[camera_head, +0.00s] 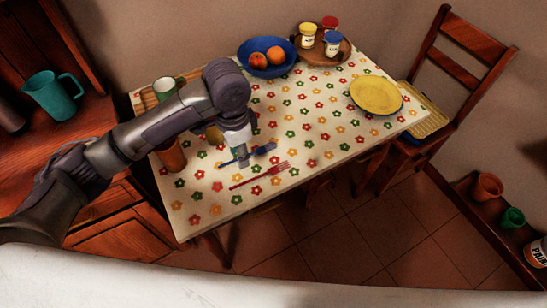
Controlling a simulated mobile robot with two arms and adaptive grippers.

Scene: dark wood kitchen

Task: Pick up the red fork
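The red fork (260,175) lies on the flower-patterned tablecloth near the front edge of the table, tines toward the right. My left gripper (242,158) points down just behind the fork and is apart from it in the picture. Its fingertips overlap a blue utensil (262,149) lying behind the fork. I cannot tell whether they touch it or how far the fingers are apart. My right gripper is not in view.
A blue bowl with oranges (249,47), a round wooden tray with jars (346,52) and a yellow plate (376,95) stand farther back. A terracotta cup (171,155) stands left, partly behind my arm. A chair (462,60) is at the right. Cloth right of the fork is clear.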

